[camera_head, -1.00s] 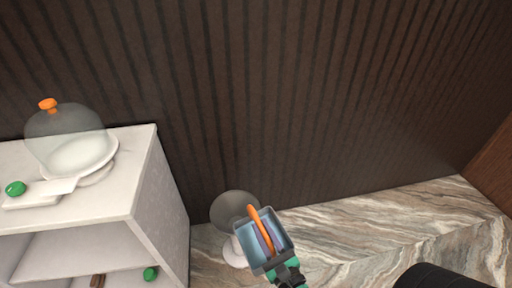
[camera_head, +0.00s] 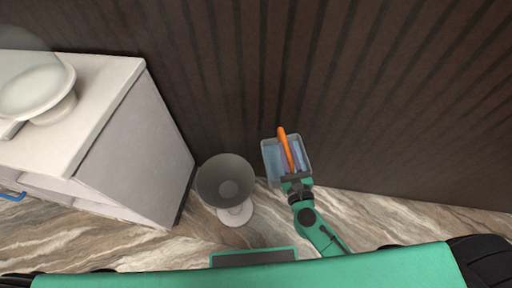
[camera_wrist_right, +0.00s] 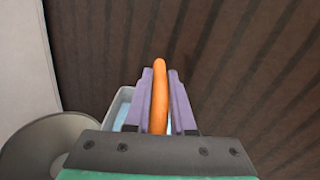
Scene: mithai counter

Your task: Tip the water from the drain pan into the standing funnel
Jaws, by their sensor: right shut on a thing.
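The drain pan (camera_head: 266,143) is a small grey box with an orange handle (camera_head: 285,147) and bluish water (camera_head: 273,160) inside. My right gripper (camera_head: 291,160) is shut on the orange handle and holds the pan up, to the right of the funnel. In the right wrist view the purple fingers close on the handle (camera_wrist_right: 159,85). The pan's left wall (camera_wrist_right: 117,108) and the funnel rim (camera_wrist_right: 30,135) show beside them. My left gripper is out of view.
A white shelf unit (camera_head: 140,130) stands left of the funnel, with a white dish (camera_head: 40,95) on top. A dark ribbed wall (camera_head: 380,110) rises behind.

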